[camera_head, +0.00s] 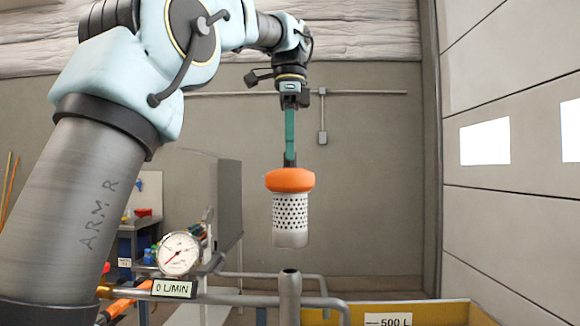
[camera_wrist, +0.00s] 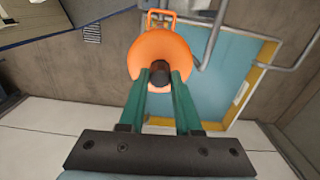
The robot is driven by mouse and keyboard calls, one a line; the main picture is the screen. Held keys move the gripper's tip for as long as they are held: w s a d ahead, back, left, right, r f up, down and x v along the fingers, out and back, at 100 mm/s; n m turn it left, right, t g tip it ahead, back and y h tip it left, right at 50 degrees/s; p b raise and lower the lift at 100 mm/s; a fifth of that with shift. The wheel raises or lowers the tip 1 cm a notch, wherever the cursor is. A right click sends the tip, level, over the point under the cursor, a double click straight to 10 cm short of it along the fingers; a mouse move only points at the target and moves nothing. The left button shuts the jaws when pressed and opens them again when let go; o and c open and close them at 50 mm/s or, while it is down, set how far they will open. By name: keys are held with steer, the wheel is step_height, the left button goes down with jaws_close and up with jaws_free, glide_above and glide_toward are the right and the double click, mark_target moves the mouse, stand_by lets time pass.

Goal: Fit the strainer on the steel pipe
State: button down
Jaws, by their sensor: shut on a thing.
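The strainer (camera_head: 290,215) is a pale perforated cylinder with an orange cap (camera_head: 290,180), and it hangs upright below my gripper (camera_head: 290,158). In the wrist view the orange cap (camera_wrist: 163,55) is seen from above, with a dark knob (camera_wrist: 160,72) between the green fingers of my gripper (camera_wrist: 159,80). My gripper is shut on the strainer by this knob. The steel pipe (camera_head: 290,295) stands upright with its top end below the strainer. A clear gap separates the strainer's lower end from the pipe top. The underside of the strainer is hidden.
A dial gauge (camera_head: 178,254) with a "0 L/MIN" label (camera_head: 173,288) sits left of the pipe. Bent grey piping (camera_head: 250,300) runs beside it. A yellow tank (camera_head: 450,312) marked "500 L" stands at the right. Blue-green liquid or flooring (camera_wrist: 225,75) shows in the wrist view.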

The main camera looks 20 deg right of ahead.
mark_target(290, 164)
step_height(290, 164, up, 2)
steer(key=shift+p, duration=0.35)
steer(key=shift+w+r+p, duration=0.1)
steer(key=shift+r+p, duration=0.2)
steer(key=shift+p, duration=0.35)
steer(key=shift+w+r+p, duration=0.1)
steer(key=shift+p, duration=0.65)
steer(key=p, duration=0.2)
steer(key=shift+p, duration=0.4)
steer(key=shift+f+p, duration=0.7)
step_height(290, 164, down, 5)
steer(key=b, duration=0.4)
steer(key=shift+b, duration=0.3)
steer(key=shift+f, duration=0.6)
steer(key=shift+f+b, duration=0.7)
steer(key=shift+f, duration=0.9)
